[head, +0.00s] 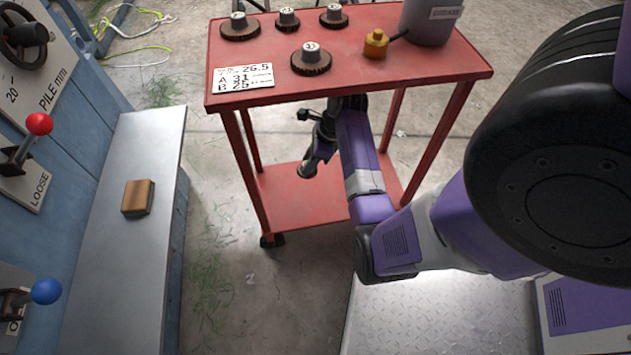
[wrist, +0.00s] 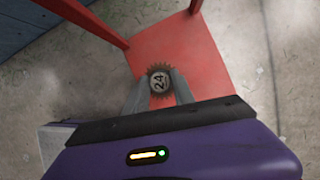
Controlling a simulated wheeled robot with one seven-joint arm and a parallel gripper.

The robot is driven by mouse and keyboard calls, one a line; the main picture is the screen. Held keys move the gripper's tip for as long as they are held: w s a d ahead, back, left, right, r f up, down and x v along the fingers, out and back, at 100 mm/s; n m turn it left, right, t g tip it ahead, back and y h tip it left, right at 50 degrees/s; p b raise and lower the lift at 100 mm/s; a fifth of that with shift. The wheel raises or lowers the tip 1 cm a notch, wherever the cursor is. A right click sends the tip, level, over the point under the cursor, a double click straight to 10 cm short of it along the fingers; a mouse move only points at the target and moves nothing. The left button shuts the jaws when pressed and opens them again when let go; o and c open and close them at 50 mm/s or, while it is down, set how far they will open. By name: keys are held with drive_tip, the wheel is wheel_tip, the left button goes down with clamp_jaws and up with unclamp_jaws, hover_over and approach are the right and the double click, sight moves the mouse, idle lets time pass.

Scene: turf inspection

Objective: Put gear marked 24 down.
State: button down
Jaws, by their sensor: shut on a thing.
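The gear marked 24 (wrist: 159,83) is a small dark toothed disc with a pale numbered hub. In the wrist view it sits between the fingertips of my gripper (wrist: 157,88), which is shut on it. The red lower shelf (wrist: 205,72) of the cart shows beneath it. In the head view my gripper (head: 308,168) reaches under the cart's top and is over the lower shelf (head: 272,202). The gear is small and dark there. I cannot tell whether it touches the shelf.
The red top shelf (head: 350,84) holds several gears, a card (head: 243,76), a brass-coloured piece (head: 375,44) and a grey canister (head: 430,22). Cart legs (head: 243,180) stand around my arm. A grey bench (head: 120,265) with a wooden block (head: 138,198) is left. The lower shelf looks bare.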

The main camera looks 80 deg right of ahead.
wheel_tip(320, 180, down, 20)
drive_tip(key=b, duration=0.9)
drive_tip(key=shift+r, duration=0.2)
drive_tip(key=c, duration=1.1)
unclamp_jaws()
drive_tip(key=shift+o, duration=0.2)
drive_tip(key=shift+r, duration=0.1)
